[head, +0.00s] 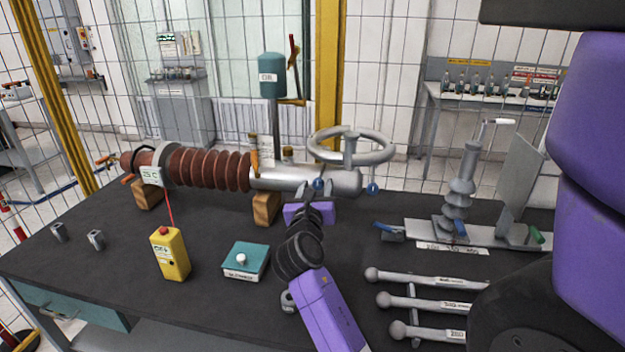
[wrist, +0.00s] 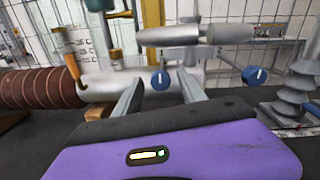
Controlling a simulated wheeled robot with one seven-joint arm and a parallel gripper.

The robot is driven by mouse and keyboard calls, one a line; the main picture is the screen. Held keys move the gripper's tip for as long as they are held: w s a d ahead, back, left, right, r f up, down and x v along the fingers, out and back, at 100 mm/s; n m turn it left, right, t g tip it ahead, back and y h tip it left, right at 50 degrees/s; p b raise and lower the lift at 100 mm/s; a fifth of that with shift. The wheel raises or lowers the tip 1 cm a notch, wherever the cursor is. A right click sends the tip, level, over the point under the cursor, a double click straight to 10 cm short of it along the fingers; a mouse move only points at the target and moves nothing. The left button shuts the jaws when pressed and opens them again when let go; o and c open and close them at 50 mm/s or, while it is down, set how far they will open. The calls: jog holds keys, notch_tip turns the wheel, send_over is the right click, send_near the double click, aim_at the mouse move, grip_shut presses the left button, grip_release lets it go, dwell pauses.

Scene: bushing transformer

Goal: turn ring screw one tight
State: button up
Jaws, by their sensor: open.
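A grey horizontal cylinder (head: 315,179) continues from the ribbed brown bushing, with a grey ring (head: 350,147) above it. Two blue round screw heads with white marks show at the cylinder: the left one (head: 318,184) and the right one (head: 373,189). My gripper (head: 316,192) is open in front of the left screw head. In the wrist view, the left screw head (wrist: 160,79) appears between my two fingertips (wrist: 159,80); contact cannot be told. The right screw head (wrist: 254,76) lies outside the right finger.
The brown bushing (head: 205,168) rests on wooden blocks at left. A yellow control box (head: 169,254) and a teal button box (head: 246,261) stand in front. Grey rods (head: 425,279) lie front right, and an insulator stand (head: 458,195) stands behind them.

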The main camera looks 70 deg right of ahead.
aim_at(319, 178)
jog(key=shift+w+d, duration=0.15)
jog(key=shift+d, duration=1.15)
jog(key=shift+w+d, duration=0.15)
jog(key=shift+d, duration=1.15)
grip_shut()
